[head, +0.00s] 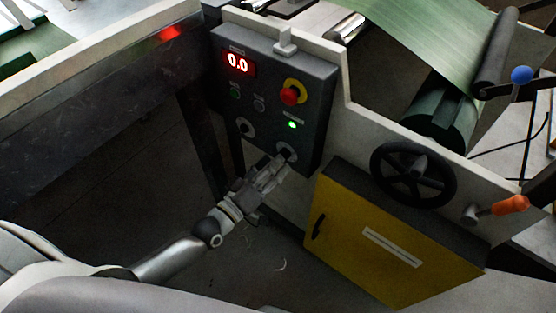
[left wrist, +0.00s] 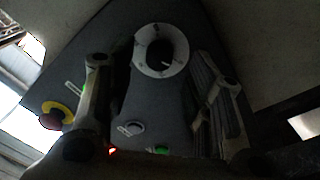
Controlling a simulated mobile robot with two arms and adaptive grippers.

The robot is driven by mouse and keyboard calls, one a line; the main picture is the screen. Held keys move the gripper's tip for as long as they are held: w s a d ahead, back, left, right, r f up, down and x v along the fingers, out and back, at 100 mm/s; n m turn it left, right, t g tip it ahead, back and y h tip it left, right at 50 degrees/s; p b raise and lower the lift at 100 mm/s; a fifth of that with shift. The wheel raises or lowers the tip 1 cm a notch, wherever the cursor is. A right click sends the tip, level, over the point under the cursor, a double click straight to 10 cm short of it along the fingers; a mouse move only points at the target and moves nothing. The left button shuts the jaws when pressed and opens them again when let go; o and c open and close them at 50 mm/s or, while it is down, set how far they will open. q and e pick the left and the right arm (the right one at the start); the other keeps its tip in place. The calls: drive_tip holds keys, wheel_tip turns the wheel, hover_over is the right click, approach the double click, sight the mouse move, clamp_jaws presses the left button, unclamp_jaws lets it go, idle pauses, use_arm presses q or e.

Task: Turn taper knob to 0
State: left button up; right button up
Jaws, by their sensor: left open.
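A dark control panel (head: 314,117) carries two round knobs low on its face. The lower right knob (head: 287,151) is dark on a pale dial; the other knob (head: 246,128) sits to its left. Their labels are too small to read. My left gripper (head: 280,164) is open at the lower right knob and hides part of it. In the left wrist view, a dark knob (left wrist: 164,49) with a white dial ring lies between and beyond the spread fingers of my left gripper (left wrist: 163,68). Its short white pointer mark points toward the picture's lower right. My right gripper is not in view.
The red display (head: 238,63) reads 0.0. A red stop button (head: 290,95) on yellow and a lit green lamp (head: 292,125) are above the lower right knob. A yellow cabinet (head: 345,232) and black handwheel (head: 413,174) stand to the right.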

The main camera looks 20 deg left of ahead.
use_arm(q)
drive_tip(key=v, duration=0.9)
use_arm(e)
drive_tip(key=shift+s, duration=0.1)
use_arm(q)
drive_tip(key=shift+a, duration=0.1)
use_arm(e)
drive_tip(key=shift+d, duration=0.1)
